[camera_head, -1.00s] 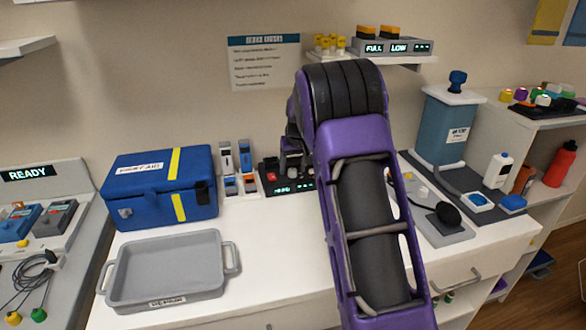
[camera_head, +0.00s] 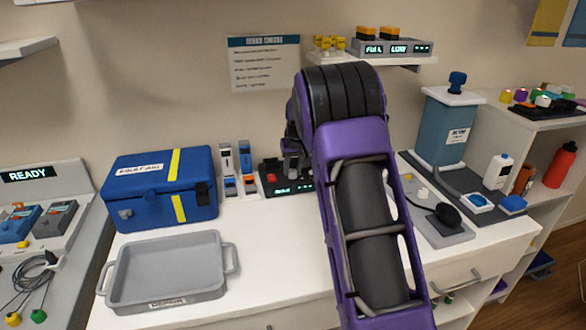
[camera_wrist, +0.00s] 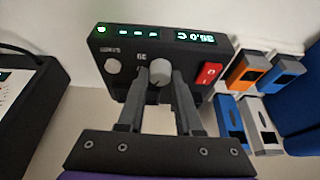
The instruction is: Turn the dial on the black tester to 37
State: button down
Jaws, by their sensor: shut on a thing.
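The black tester (camera_head: 268,191) stands at the back of the white counter, partly hidden by my arm in the head view. In the wrist view the tester (camera_wrist: 105,42) appears upside down. Its lit green display (camera_wrist: 195,38) seems to read in the high thirties with a C; the exact digits are unclear. My gripper (camera_wrist: 160,80) is shut on the pale round dial (camera_wrist: 159,72), one finger on each side. A second pale knob (camera_wrist: 112,66) and a red switch (camera_wrist: 208,73) flank the dial on the tester's face.
Small orange and blue devices (camera_wrist: 250,70) stand close beside the tester. A blue first-aid box (camera_head: 160,185) and a grey tray (camera_head: 165,270) are to the left. A blue-grey container (camera_head: 442,128) and a black-knobbed grey device (camera_head: 443,222) are to the right.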

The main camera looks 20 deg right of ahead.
jog(key=shift+m, duration=0.3)
jog(key=m+h+p, duration=0.1)
jog(key=m+p, duration=0.1)
jog(key=m, duration=0.1)
jog(key=shift+a+r+m+g+h, duration=0.1)
jog(key=shift+a+m+g+h, duration=0.1)
jog(key=shift+m+g+h, duration=0.15)
jog(key=m+p, duration=0.1)
jog(key=m, duration=0.1)
jog(key=m+h+p, duration=0.1)
jog(key=m, duration=0.1)
jog(key=shift+w+g+h, duration=0.1)
jog(key=shift+g+h, duration=0.15)
jog(key=shift+m, duration=0.25)
jog(key=c, duration=0.6)
grip_release()
